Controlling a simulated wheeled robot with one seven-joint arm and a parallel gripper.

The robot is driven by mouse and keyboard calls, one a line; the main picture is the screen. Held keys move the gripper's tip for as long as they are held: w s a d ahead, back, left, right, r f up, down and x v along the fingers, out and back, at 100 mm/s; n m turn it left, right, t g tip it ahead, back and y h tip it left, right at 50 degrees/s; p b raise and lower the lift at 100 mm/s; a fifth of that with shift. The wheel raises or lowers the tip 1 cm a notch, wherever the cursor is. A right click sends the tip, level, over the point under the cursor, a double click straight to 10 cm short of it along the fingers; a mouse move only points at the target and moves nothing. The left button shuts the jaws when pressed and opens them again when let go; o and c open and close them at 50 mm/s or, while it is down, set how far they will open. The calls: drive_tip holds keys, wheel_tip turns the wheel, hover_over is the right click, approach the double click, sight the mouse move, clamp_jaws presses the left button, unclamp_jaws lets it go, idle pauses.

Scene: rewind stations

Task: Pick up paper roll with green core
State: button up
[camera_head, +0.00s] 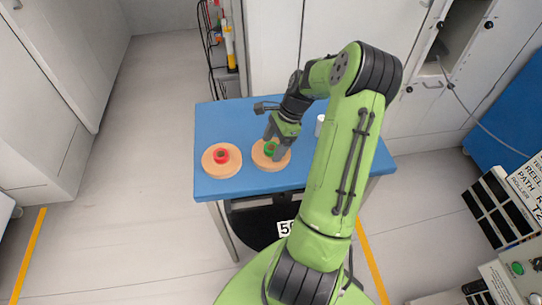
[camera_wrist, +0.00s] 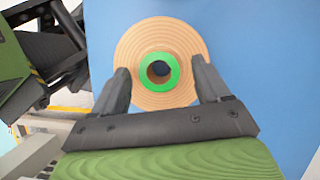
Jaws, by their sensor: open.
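The paper roll with green core (camera_head: 265,162) lies flat on the blue table, with tan paper around a green ring. In the wrist view the roll (camera_wrist: 132,50) shows its green core (camera_wrist: 147,79) between my two fingers. My gripper (camera_head: 274,145) is over the roll, pointing down, with its fingers open on either side of the core. In the wrist view my gripper (camera_wrist: 164,84) covers the near side parts of the roll. I cannot tell whether the fingers touch it.
A paper roll with a red core (camera_head: 210,168) lies to the left on the same blue table (camera_head: 228,120). A white cylinder (camera_head: 320,124) stands to the right of my gripper, partly behind my arm. White cabinets stand behind the table. The floor at left is clear.

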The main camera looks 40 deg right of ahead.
drive_tip(key=c, duration=1.2)
drive_tip(key=shift+c, duration=0.2)
drive_tip(key=shift+r, duration=0.15)
